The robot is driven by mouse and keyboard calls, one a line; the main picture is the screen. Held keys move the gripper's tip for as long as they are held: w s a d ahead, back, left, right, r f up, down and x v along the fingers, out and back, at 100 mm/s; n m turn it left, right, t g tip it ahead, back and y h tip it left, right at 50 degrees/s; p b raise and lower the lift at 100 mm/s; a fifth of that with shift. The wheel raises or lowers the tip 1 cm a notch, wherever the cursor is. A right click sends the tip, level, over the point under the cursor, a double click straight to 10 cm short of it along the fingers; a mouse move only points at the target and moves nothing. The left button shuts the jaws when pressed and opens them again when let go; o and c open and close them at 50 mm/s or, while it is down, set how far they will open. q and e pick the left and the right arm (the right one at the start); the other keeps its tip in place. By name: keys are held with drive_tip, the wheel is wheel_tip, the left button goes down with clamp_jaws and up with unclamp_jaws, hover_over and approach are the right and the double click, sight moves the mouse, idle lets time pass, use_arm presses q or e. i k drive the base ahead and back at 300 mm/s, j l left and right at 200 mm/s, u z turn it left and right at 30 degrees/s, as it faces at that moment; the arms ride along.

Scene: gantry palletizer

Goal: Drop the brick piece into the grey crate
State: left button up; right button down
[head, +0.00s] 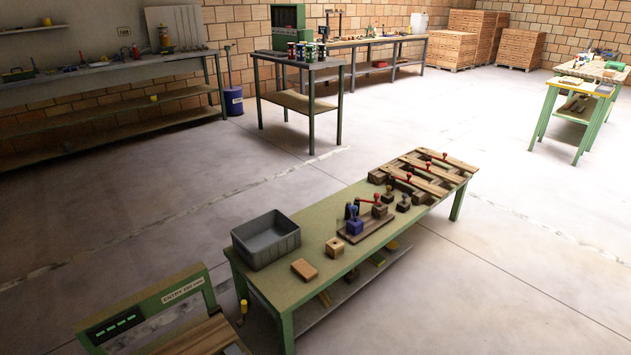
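The grey crate (289,246) stands open at the top on the left end of the green workbench (328,278). The part of its inside that shows looks empty. A flat orange-brown block (304,269), which looks like the brick piece, lies on the bench in front of the crate, apart from it and near the bench's front left corner. Neither of my grippers is in view.
A wooden cube with a hole (335,247) stands right of the brick piece. Further right are a board with a blue block (354,226) and red-handled clamps on planks (425,171). A green-framed stand (150,306) is at lower left.

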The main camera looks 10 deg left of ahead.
sight(264, 245)
drive_tip(key=i+z, duration=0.2)
drive_tip(key=i, duration=1.35)
drive_tip(key=i+j+u, duration=0.1)
drive_tip(key=i+u, duration=0.65)
drive_tip(key=i+l+u, duration=0.15)
drive_tip(key=i+u, duration=0.2)
